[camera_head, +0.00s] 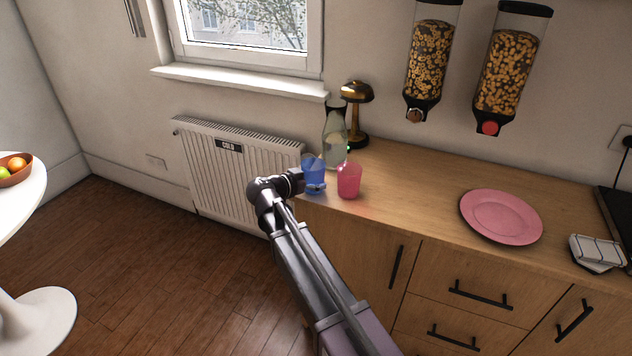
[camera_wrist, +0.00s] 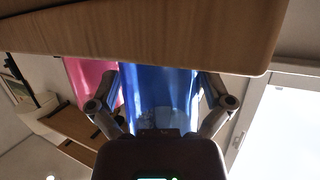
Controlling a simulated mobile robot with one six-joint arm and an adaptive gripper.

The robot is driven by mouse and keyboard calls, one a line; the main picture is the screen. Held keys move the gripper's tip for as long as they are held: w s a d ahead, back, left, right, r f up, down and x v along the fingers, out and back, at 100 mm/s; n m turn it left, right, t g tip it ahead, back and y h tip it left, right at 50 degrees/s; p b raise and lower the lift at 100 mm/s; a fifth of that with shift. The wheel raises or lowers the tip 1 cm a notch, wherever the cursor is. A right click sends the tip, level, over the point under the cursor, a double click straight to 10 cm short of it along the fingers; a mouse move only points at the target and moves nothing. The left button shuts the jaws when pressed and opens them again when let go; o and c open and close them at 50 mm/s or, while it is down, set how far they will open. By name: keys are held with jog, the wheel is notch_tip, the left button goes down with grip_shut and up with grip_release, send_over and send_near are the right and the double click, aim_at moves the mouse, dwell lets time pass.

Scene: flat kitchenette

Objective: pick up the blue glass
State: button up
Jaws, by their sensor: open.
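The blue glass (camera_head: 313,166) stands upright at the left end of the wooden counter. My gripper (camera_head: 312,186) is at the glass and partly covers its lower left side in the head view. In the wrist view, which is upside down, the blue glass (camera_wrist: 158,95) fills the space between the two fingers of my gripper (camera_wrist: 160,92). One finger is on each side of it. The fingers are open, and I cannot tell whether either one touches the glass. The glass still rests on the counter.
A pink glass (camera_head: 349,180) stands close to the right of the blue one; it also shows beside a finger in the wrist view (camera_wrist: 88,78). A clear bottle (camera_head: 334,145) and a brass lamp (camera_head: 356,95) stand behind. A pink plate (camera_head: 501,217) lies farther right, with bare counter between.

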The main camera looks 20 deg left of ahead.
aim_at(306, 171)
dwell(0.3)
jog(key=c, duration=1)
jog(key=shift+r, duration=0.1)
jog(key=shift+c, duration=0.2)
notch_tip(306, 171, up, 3)
jog(key=p, duration=0.3)
jog(key=shift+r+p, duration=0.2)
jog(key=shift+p, duration=0.1)
jog(key=shift+s+r, duration=0.2)
jog(key=shift+s, duration=0.15)
jog(key=s+r+p, duration=0.1)
jog(key=s, duration=1.4)
jog(key=shift+s+a, duration=0.15)
jog(key=shift+a, duration=0.3)
jog(key=shift+r+p, duration=0.1)
jog(key=shift+p, duration=0.2)
